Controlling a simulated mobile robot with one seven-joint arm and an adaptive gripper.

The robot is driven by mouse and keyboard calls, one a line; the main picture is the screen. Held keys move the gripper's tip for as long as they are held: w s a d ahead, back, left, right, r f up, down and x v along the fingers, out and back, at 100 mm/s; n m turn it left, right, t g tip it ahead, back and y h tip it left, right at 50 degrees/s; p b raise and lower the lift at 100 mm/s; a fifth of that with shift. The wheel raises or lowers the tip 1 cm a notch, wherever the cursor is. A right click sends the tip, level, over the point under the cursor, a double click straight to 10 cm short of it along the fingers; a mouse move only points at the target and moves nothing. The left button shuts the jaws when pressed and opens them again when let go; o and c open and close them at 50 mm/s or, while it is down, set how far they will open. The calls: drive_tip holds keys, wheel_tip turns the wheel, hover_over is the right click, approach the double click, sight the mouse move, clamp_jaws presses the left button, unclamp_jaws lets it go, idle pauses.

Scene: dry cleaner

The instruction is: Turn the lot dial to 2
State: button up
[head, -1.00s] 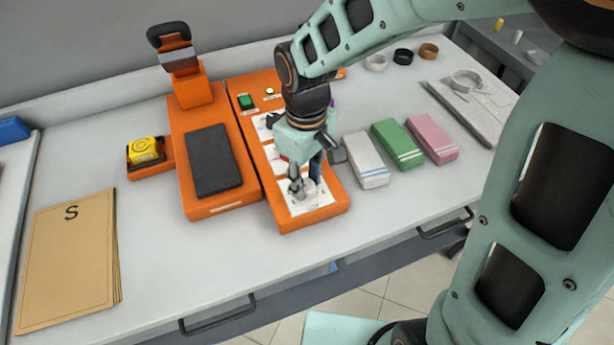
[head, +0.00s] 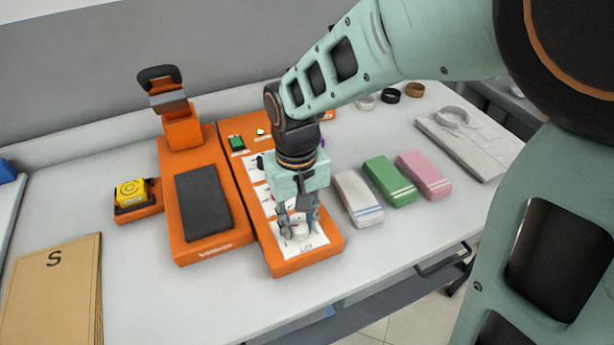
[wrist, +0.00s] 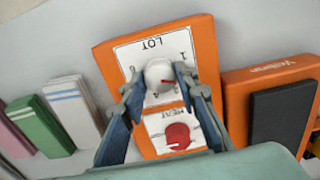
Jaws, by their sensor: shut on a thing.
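The lot dial (wrist: 158,72) is a round white knob with a small red mark on a white card lettered LOT, at the near end of the orange control panel (head: 285,266). In the wrist view the card is upside down, and the red mark lies toward the lower right of the knob. I cannot tell which number it points at, as my fingers cover part of the scale. My gripper (wrist: 158,77) is shut on the dial, one finger on each side. In the head view my gripper (head: 300,226) points down over the dial (head: 300,232).
A red HEAT dial (wrist: 178,136) sits beside the lot dial on the panel. An orange unit with a black pad (head: 203,202) stands left. White (head: 358,197), green (head: 389,178) and pink (head: 423,174) blocks stand right. The counter's front is clear.

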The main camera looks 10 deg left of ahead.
sight(298, 226)
drive_tip(key=o, duration=1.1)
drive_tip(key=shift+o, duration=0.2)
drive_tip(key=shift+r, duration=0.1)
wheel_tip(298, 226, up, 12)
